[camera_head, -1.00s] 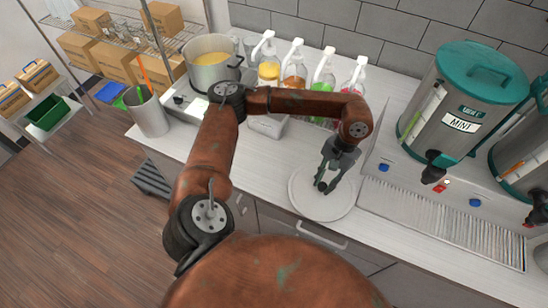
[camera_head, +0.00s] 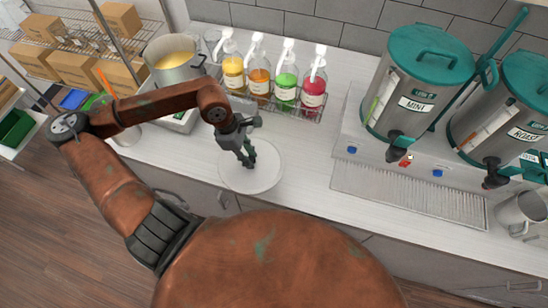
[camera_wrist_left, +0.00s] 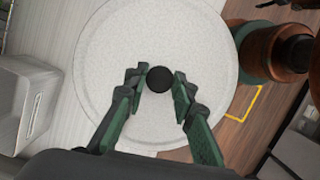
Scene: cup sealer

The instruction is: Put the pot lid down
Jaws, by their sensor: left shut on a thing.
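The pot lid (camera_head: 232,178) is a round, pale disc with a black knob (camera_wrist_left: 159,79) at its centre. It lies flat at the counter's front edge in the head view, and its pale face (camera_wrist_left: 112,45) fills much of the left wrist view. My left gripper (camera_head: 247,160) points down at its middle, shut on the knob, with a green finger on each side. I cannot tell whether the lid touches the counter. The steel pot (camera_head: 174,72) stands open at the back left with yellow contents. My right gripper is not in view.
Several coloured pump bottles (camera_head: 287,84) stand in a rack behind the lid. Dispensers (camera_head: 415,95) with teal lids and a ribbed drip tray (camera_head: 408,195) are to the right. Bare counter (camera_head: 303,165) lies between lid and drip tray.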

